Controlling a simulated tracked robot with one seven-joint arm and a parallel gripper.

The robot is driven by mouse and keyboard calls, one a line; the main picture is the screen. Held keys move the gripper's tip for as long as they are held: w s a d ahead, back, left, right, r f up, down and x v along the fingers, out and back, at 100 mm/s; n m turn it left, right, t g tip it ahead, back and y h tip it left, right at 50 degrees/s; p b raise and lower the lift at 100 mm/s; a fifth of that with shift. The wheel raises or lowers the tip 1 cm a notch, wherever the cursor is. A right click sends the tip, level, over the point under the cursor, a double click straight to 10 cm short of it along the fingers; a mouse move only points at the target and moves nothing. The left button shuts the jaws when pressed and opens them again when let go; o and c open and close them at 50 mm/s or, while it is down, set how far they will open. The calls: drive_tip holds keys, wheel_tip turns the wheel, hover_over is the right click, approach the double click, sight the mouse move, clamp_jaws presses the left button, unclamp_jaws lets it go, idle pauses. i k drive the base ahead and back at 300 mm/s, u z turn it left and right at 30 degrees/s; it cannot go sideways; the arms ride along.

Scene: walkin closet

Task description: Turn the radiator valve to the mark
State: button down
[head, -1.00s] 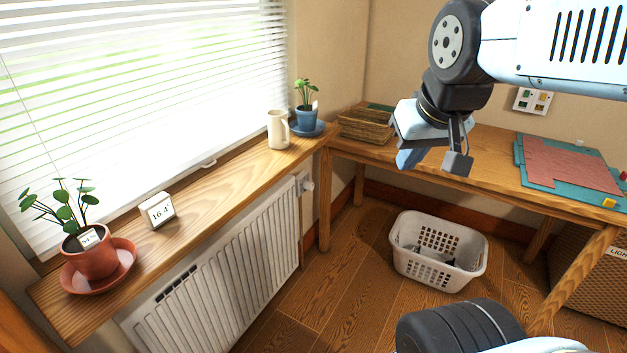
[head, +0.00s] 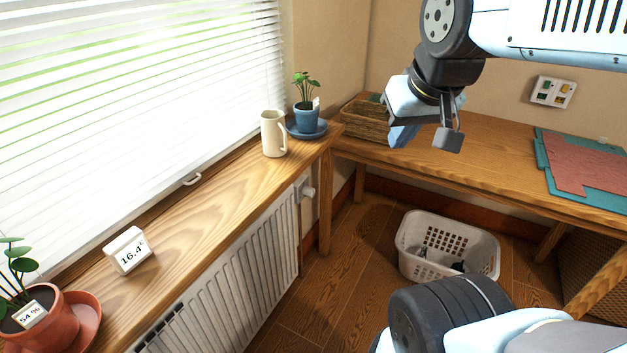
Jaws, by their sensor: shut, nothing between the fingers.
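The radiator valve (head: 308,191) is a small white knob at the far upper end of the white radiator (head: 235,270), below the window sill. It is small in the head view, and I cannot make out a mark or its setting. My gripper (head: 404,134) hangs at the upper right, pointing down, in front of the desk as seen here. It is shut and empty, apart from the valve and to its right in the picture.
The wooden sill (head: 205,215) holds a white 16.4° display (head: 128,250), a cream jug (head: 273,134) and potted plants, one in a blue pot (head: 306,118). A desk (head: 480,160) stands right. A white laundry basket (head: 450,250) occupies the floor; floor beside the radiator is clear.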

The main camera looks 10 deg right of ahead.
sight(307, 191)
drive_tip(key=z, duration=0.1)
drive_tip(key=i, duration=0.15)
drive_tip(key=u, duration=0.05)
drive_tip(key=k, duration=1.5)
drive_tip(key=u, duration=0.5)
drive_tip(key=i, duration=1.05)
drive_tip(key=z, duration=0.05)
